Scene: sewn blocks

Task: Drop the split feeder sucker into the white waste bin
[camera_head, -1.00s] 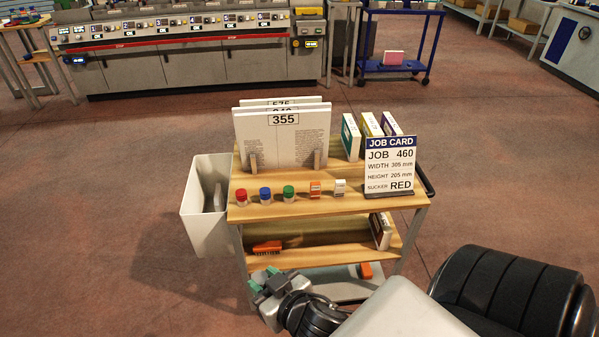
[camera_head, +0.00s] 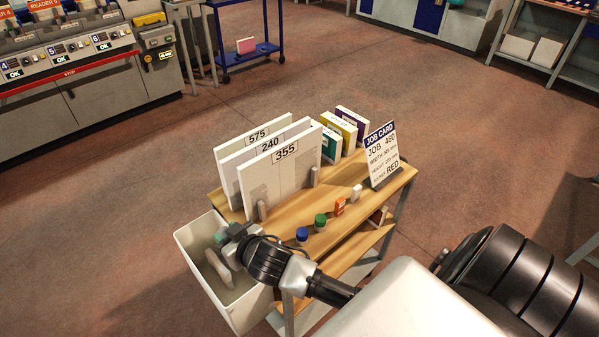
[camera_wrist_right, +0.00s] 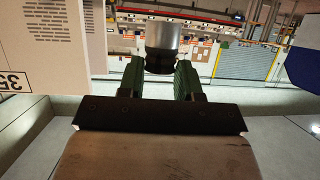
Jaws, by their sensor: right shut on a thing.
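The white waste bin (camera_head: 228,310) stands at the left end of the wooden cart, its open top facing up. My right gripper (camera_head: 222,238) is over the bin's opening, near its back right side. In the right wrist view, the gripper's green fingers (camera_wrist_right: 160,80) are shut on a grey cylinder with a dark rim, the sucker (camera_wrist_right: 162,42). In the head view the sucker cannot be made out. Whether it is split cannot be seen. My left gripper is not in view.
The cart top (camera_head: 290,215) holds upright boards marked 575, 240 and 355 (camera_head: 282,170), a blue-lidded jar (camera_head: 302,235), a green-lidded jar (camera_head: 320,221) and a job card (camera_head: 382,155). A pale object (camera_head: 219,268) shows inside the bin. My arm hides the cart's near left corner.

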